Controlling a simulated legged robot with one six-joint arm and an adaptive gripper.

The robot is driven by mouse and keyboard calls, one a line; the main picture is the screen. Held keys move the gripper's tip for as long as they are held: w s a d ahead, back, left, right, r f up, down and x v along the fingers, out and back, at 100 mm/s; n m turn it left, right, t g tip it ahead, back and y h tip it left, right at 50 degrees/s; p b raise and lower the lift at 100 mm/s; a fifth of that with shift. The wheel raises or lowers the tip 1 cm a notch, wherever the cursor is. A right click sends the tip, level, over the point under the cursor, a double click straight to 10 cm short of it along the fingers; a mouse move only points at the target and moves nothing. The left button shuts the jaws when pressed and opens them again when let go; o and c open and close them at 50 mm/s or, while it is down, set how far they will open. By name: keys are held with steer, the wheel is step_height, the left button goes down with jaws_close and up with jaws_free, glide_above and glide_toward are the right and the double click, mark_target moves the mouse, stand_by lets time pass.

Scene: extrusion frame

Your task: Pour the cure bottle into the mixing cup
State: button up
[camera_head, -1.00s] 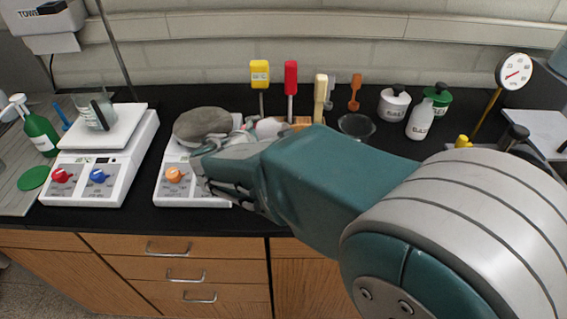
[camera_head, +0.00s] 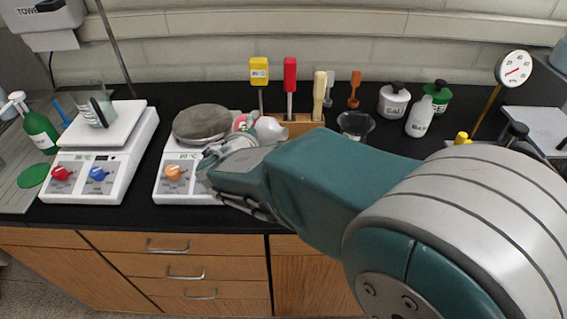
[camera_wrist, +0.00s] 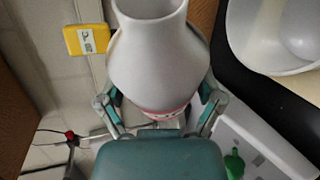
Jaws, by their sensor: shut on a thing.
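My gripper (camera_head: 238,142) is shut on a white bottle with a red band, taken to be the cure bottle (camera_head: 268,129); its label is unreadable. In the wrist view the bottle (camera_wrist: 155,60) sits between the fingers (camera_wrist: 160,105), its neck at the top edge. In the head view it lies tilted, its neck towards the right, above the bench near the middle scale. A clear cup (camera_head: 355,124) stands further right, partly behind my arm. A pale, open cup (camera_wrist: 275,38) shows at the wrist view's upper right; I cannot tell whether it is the same one.
A beaker (camera_head: 93,103) stands on the left scale (camera_head: 125,125). A tool rack (camera_head: 300,127) is behind my gripper.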

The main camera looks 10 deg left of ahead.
steer(key=shift+a+f+m+t+y+p, duration=0.15)
steer(key=shift+m+t+y+p, duration=0.25)
steer(key=shift+p, duration=0.7)
stand_by(0.9)
steer(key=shift+d+r+n+g+h, duration=0.15)
steer(key=shift+r+n+g+h, duration=0.15)
steer(key=shift+n, duration=0.25)
steer(key=shift+d+r+n+g+h, duration=0.15)
steer(key=shift+n+g+h, duration=0.25)
steer(key=shift+n, duration=0.15)
steer(key=shift+s+d+f+n+h+b, duration=0.15)
steer(key=shift+f+n+h+b, duration=0.2)
steer(key=shift+n+h+b, duration=0.2)
steer(key=shift+g, duration=0.3)
